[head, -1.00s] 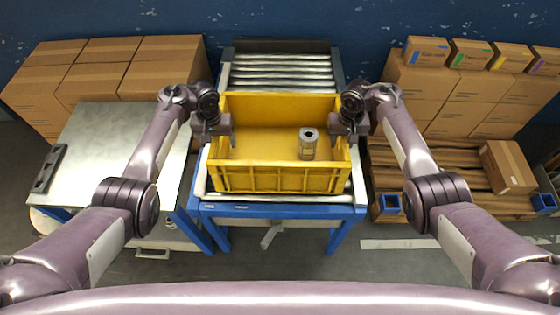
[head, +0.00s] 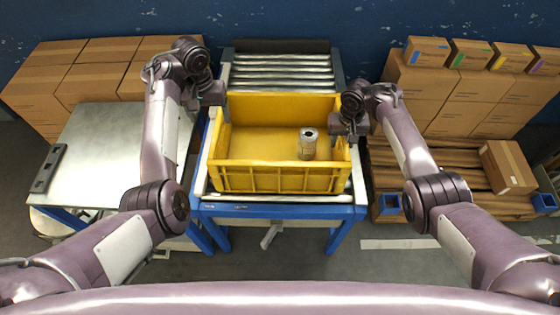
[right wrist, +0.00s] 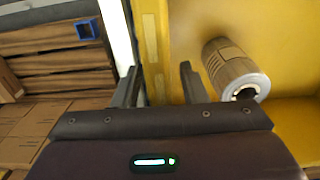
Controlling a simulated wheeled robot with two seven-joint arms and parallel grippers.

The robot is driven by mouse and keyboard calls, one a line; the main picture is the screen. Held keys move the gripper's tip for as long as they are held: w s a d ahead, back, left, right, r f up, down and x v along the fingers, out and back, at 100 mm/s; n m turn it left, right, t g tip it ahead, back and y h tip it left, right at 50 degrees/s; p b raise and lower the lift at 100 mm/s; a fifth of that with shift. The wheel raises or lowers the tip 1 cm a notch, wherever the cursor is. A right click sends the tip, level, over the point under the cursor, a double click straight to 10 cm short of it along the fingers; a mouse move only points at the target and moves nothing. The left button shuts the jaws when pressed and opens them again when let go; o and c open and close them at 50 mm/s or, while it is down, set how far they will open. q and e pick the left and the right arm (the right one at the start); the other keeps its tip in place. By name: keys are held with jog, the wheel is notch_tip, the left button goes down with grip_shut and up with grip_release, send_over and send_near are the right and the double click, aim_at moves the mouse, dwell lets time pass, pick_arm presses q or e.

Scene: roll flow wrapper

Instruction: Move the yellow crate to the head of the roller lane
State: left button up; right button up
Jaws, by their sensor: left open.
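The yellow crate (head: 275,179) sits upright on the near part of the roller lane (head: 283,73), with bare rollers behind it. A metal cylinder (head: 308,144) stands inside it at the right; it also shows in the right wrist view (right wrist: 235,70). My left gripper (head: 212,104) is open and empty, above and beside the crate's left wall. My right gripper (head: 348,132) is at the crate's right wall. In the right wrist view its two fingers (right wrist: 160,88) are on either side of that wall (right wrist: 153,45); whether they press on it is unclear.
A pale metal-topped table (head: 105,150) with a dark bar (head: 48,168) on it stands left of the lane. Brown cartons (head: 95,70) are stacked behind it. More cartons (head: 440,95) and a slatted pallet (head: 450,172) are at the right. A blue wall closes the back.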

jog(key=o, duration=0.8)
notch_tip(320, 180, up, 11)
jog(key=shift+w+r, duration=0.1)
jog(key=shift+r, duration=0.45)
dwell(0.3)
